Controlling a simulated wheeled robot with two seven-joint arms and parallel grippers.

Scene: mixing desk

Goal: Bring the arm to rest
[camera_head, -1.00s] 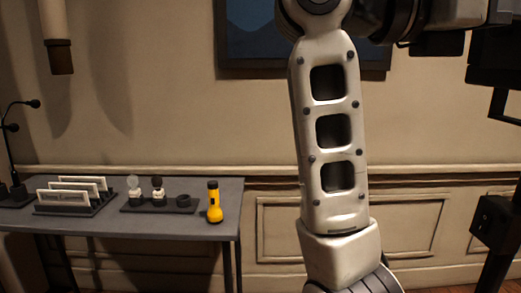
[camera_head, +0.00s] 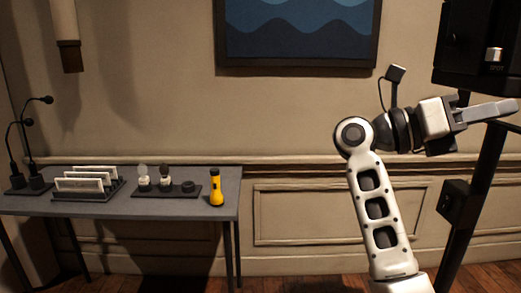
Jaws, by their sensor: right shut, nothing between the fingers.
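My right arm (camera_head: 378,210) rises from the bottom edge at the right of the head view and bends at a round joint. Its forearm runs to the right from there. My right gripper (camera_head: 500,110) is at the right edge, pointing right, with its fingers shut and nothing held. It shows in front of a dark stand and below a black box; I cannot tell how near it is to them. My left gripper is not in view.
A grey table (camera_head: 140,207) at the left bears an upright yellow flashlight (camera_head: 216,188), a rack of white panels (camera_head: 85,184), a dark tray (camera_head: 150,194) with small items, and thin black gooseneck microphones (camera_head: 27,122). The black box (camera_head: 475,45) tops the dark stand (camera_head: 478,200).

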